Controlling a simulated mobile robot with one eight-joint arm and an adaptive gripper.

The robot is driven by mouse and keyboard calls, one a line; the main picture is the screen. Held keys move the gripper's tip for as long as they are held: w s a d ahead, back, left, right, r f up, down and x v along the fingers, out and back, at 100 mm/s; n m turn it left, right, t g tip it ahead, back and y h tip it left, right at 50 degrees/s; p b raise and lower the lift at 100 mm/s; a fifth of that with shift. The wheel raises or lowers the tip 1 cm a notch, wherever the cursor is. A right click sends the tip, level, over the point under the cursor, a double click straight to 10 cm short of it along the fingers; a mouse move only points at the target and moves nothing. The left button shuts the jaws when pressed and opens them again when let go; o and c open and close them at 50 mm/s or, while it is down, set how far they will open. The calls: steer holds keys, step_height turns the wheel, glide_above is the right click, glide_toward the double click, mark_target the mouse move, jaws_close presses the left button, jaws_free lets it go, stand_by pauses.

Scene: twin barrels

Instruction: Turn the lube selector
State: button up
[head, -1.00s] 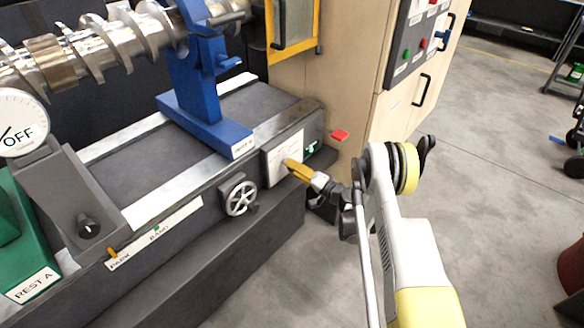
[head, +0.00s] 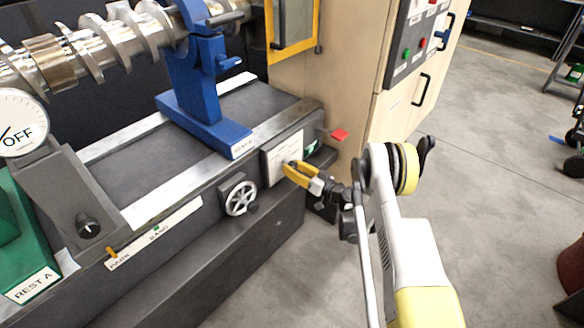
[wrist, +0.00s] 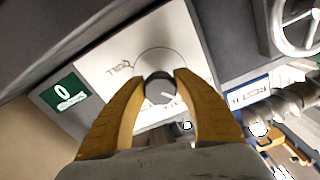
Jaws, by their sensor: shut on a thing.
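The lube selector is a small dark round knob (wrist: 160,89) on a white plate (wrist: 112,62) with a printed arc and lettering, partly hidden by the fingers. In the head view the plate (head: 271,165) sits on the front of the machine bed, and the knob is mostly hidden. My gripper (wrist: 160,82) has its two yellow fingers shut on the knob, one tip on each side. In the head view my gripper (head: 288,168) reaches the plate from the right. A pale pointer line shows on the knob's face.
A spoked handwheel (head: 240,198) is left of the plate. A blue rest (head: 205,110) stands on the bed above. Open floor (head: 500,220) lies at the right.

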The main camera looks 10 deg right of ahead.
steer(key=shift+n, duration=0.7)
steer(key=o, duration=1.2)
steer(key=shift+c, duration=0.2)
step_height(320, 180, up, 10)
steer(key=shift+r, duration=0.1)
